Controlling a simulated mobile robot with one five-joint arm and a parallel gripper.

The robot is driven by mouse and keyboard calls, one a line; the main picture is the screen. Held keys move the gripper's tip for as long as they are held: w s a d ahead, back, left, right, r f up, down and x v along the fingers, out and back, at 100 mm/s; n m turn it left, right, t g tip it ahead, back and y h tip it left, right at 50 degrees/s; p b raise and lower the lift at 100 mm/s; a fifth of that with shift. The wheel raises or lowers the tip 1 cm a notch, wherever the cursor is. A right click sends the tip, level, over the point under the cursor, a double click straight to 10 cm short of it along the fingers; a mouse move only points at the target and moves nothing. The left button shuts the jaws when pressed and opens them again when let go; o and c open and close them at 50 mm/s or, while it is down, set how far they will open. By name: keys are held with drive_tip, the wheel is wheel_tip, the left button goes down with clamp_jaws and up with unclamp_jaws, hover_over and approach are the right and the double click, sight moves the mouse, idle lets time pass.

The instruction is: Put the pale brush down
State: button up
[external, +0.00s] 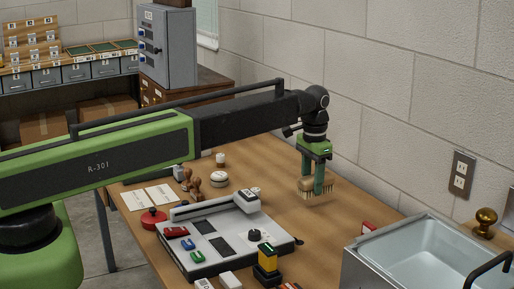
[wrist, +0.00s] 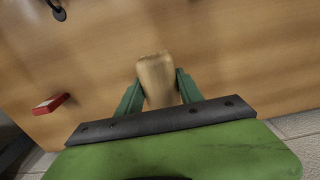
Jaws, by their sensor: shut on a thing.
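The pale brush (external: 311,187) has a light wooden back and pale bristles. My gripper (external: 318,188) points down and is shut on it, over the right part of the wooden table (external: 345,212). In the wrist view the brush (wrist: 158,80) sits between the two green fingers of my gripper (wrist: 159,90), which touch or nearly touch its sides. Its bristles are mostly hidden in that view. The brush is close to the tabletop; I cannot tell whether it touches it.
A grey device (external: 222,236) with switches stands left of the brush. A metal basin (external: 420,250) stands at the front right. A small red block (external: 369,228) lies near it; a red block (wrist: 51,104) shows in the wrist view. Bare wood surrounds the brush.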

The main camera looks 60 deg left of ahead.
sight(312, 194)
wheel_tip(312, 194, down, 4)
drive_tip(key=b, duration=0.4)
drive_tip(key=shift+f, duration=0.2)
drive_tip(key=shift+r, duration=0.25)
drive_tip(key=shift+f, duration=0.25)
drive_tip(key=o, duration=1.4)
drive_tip(key=shift+r, duration=0.1)
wheel_tip(312, 194, up, 13)
drive_tip(key=p, duration=1.2)
drive_tip(key=shift+f, duration=0.2)
drive_tip(key=s+d, duration=0.5)
drive_tip(key=s, duration=0.3)
drive_tip(key=s+d, duration=0.5)
drive_tip(key=s, duration=0.4)
drive_tip(key=s+d, duration=0.5)
drive_tip(key=s, duration=0.3)
drive_tip(key=shift+s+f, duration=0.15)
